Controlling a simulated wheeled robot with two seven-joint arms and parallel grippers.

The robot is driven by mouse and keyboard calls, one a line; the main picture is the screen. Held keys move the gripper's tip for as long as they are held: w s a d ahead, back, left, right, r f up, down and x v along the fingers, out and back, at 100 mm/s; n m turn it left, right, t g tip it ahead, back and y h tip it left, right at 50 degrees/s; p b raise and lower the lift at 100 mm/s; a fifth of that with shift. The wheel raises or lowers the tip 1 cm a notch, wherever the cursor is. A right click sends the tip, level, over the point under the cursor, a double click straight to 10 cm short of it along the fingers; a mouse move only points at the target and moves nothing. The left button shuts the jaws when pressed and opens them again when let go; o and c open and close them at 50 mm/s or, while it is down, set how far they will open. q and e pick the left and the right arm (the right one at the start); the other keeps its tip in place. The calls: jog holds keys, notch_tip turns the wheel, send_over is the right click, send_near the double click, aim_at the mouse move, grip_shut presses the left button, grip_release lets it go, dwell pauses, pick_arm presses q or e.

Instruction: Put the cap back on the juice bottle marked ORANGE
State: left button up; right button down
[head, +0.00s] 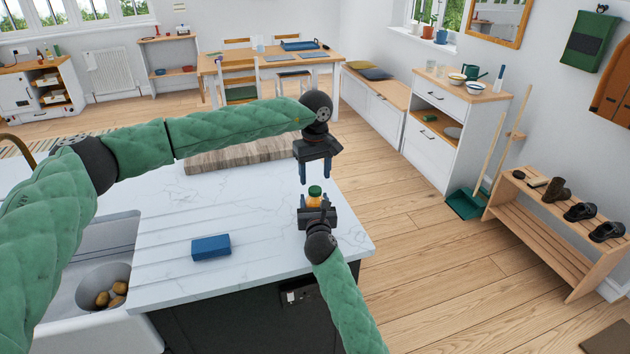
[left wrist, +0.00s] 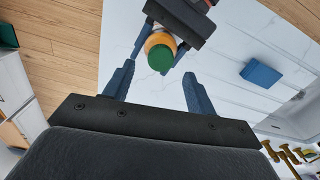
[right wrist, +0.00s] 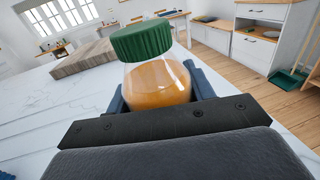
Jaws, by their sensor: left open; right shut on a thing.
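The juice bottle (right wrist: 158,88), clear with orange juice, stands upright between the fingers of my right gripper (head: 318,207), which is shut on it at the counter's right end. The green cap (right wrist: 142,40) sits on top of the bottle's neck, looking slightly tilted in the right wrist view; I cannot tell how tight it is. No ORANGE marking is readable. My left gripper (head: 315,178) is open and empty, pointing down just above the cap. In the left wrist view the cap (left wrist: 160,57) shows just beyond its fingertips, not gripped.
A blue block (head: 210,247) lies on the white marble counter (head: 180,285). A wooden board (head: 240,152) lies at the counter's far side. A sink (head: 105,255) with several round brownish things is at the left. The counter between block and bottle is clear.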

pick_arm(q)
jog(key=shift+c, duration=0.2)
jog(key=shift+s+d, duration=0.1)
jog(key=shift+d+r, duration=0.3)
jog(key=shift+r, duration=0.15)
jog(key=shift+r+n, duration=0.25)
jog(key=shift+n, duration=0.05)
jog(key=n, duration=0.1)
jog(key=r+n, duration=0.1)
jog(key=n, duration=0.3)
jog(key=r+n, duration=0.1)
jog(key=n, duration=0.1)
jog(key=shift+n, duration=0.3)
jog(key=n, duration=0.5)
jog(key=shift+a+r, duration=0.15)
jog(key=shift+a, duration=0.05)
jog(key=n, duration=0.4)
jog(key=shift+a, duration=0.15)
jog(key=n, duration=0.4)
